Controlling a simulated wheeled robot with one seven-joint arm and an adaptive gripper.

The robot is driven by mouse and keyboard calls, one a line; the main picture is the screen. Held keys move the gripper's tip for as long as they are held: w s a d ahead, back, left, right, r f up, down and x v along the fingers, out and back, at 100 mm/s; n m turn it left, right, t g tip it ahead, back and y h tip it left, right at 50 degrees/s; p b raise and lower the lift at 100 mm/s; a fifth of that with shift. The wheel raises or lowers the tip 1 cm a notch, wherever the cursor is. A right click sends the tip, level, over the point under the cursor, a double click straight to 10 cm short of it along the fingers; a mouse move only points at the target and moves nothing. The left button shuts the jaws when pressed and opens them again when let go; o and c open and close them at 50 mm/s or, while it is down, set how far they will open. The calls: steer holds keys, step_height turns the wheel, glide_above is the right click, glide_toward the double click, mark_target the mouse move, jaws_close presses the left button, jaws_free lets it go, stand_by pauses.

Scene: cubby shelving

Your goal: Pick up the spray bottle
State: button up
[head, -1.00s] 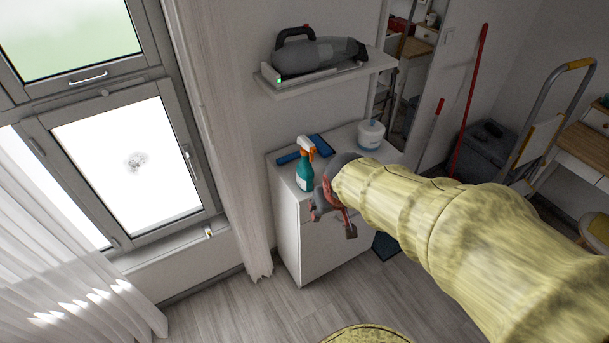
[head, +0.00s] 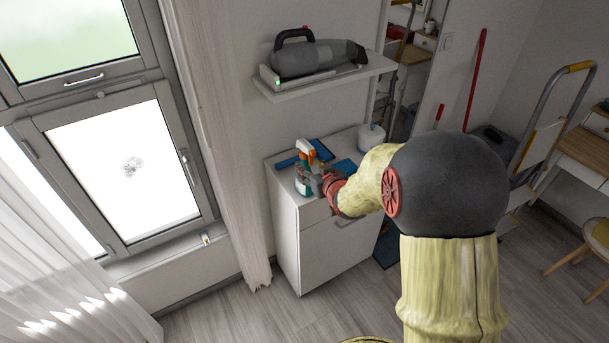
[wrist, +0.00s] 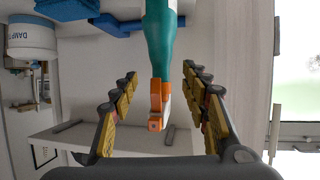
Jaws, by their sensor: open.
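The spray bottle (head: 306,151) has a teal body and an orange and white trigger head. It stands upright on the white cabinet (head: 287,212), near the front left. My gripper (head: 318,184) is at the bottle's right side in the head view and hides part of its body. In the wrist view, the spray bottle (wrist: 160,38) hangs from the top edge, with its orange head lowest. The open fingers of my gripper (wrist: 160,73) lie to the left and right of it, with gaps on both sides.
Blue cloths (head: 318,149) lie behind the bottle, and a white tub (head: 371,136) stands at the cabinet's back right. A shelf (head: 330,76) with a handheld vacuum (head: 315,56) hangs above. A curtain (head: 222,150) hangs to the left.

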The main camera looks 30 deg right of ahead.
mark_target(306, 160)
steer(key=x, duration=0.2)
steer(key=b+x, duration=0.1)
steer(key=x, duration=0.1)
steer(key=b+x, duration=0.1)
steer(key=x, duration=0.1)
steer(key=shift+w+r, duration=0.25)
steer(key=shift+r, duration=0.05)
steer(key=shift+c, duration=1.1)
jaws_close()
steer(key=shift+r, duration=0.15)
